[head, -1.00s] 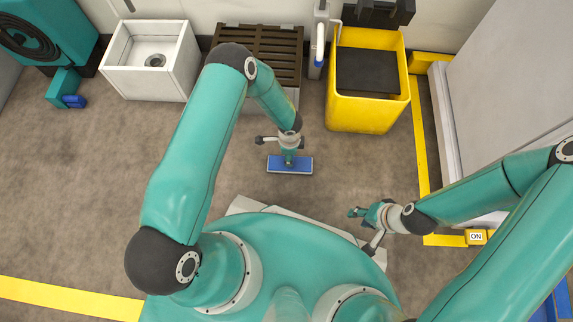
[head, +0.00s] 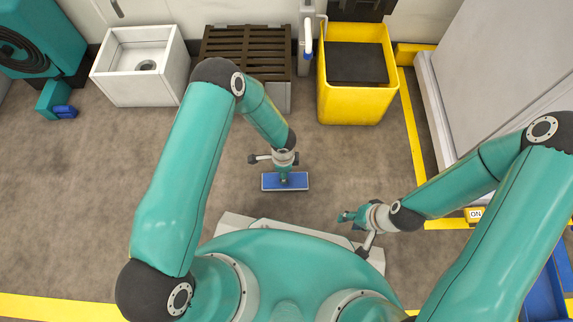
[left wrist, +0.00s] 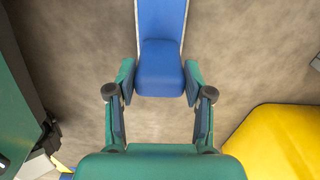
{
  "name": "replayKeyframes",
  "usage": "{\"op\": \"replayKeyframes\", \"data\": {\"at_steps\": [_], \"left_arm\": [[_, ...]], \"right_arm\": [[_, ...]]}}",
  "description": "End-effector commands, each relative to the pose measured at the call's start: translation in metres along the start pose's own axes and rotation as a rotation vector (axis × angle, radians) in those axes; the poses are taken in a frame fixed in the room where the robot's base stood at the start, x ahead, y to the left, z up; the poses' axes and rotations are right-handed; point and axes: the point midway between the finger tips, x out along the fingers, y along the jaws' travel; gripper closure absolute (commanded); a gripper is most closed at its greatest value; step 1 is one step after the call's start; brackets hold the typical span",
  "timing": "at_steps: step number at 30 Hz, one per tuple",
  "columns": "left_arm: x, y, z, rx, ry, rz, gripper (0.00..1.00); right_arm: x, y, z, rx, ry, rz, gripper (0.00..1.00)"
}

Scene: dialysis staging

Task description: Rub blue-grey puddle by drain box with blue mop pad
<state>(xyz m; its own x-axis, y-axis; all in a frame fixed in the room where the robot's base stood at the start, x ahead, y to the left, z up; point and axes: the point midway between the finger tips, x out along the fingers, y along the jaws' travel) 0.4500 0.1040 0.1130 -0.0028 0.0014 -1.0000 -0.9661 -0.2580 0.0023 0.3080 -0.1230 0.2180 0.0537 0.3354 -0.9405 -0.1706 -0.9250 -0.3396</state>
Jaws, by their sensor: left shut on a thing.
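The blue mop pad (head: 270,181) is a flat rectangle with a pale rim, close to the floor in front of my base. My left gripper (head: 285,172) is shut on the blue block on top of the pad, one finger on each side. This grip also shows in the left wrist view, with the pad (left wrist: 161,18) stretching away beyond the fingers. The drain box (head: 115,78), white with a round drain inside, stands at the back left, well apart from the pad. I cannot make out a blue-grey puddle. My right gripper (head: 350,217) is empty; its finger opening is unclear.
A brown slatted pallet (head: 247,45) and a yellow bin (head: 350,103) stand along the back wall. A teal machine with a hose (head: 55,35) is at the far left. A grey cabinet (head: 490,70) borders the right. The floor left of the pad is clear.

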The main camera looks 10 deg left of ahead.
Motion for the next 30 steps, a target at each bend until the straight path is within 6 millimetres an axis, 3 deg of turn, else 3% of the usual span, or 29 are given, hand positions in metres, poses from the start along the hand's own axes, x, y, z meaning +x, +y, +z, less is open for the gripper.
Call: {"op": "replayKeyframes", "data": {"at_steps": [3, 18, 30], "left_arm": [[-0.028, -0.002, 0.0, -0.002, 0.002, -0.005, 0.81], [-0.071, -0.002, 0.001, -0.001, 0.001, -0.004, 0.81], [-0.082, -0.001, -0.002, 0.005, 0.001, -0.003, 0.81]], "right_arm": [[-0.012, -0.004, -0.001, 0.0, 0.004, 0.0, 0.6], [-0.039, -0.014, -0.001, 0.0, 0.003, 0.0, 0.6], [-0.044, -0.016, -0.001, 0.0, 0.003, 0.0, 0.6]]}}
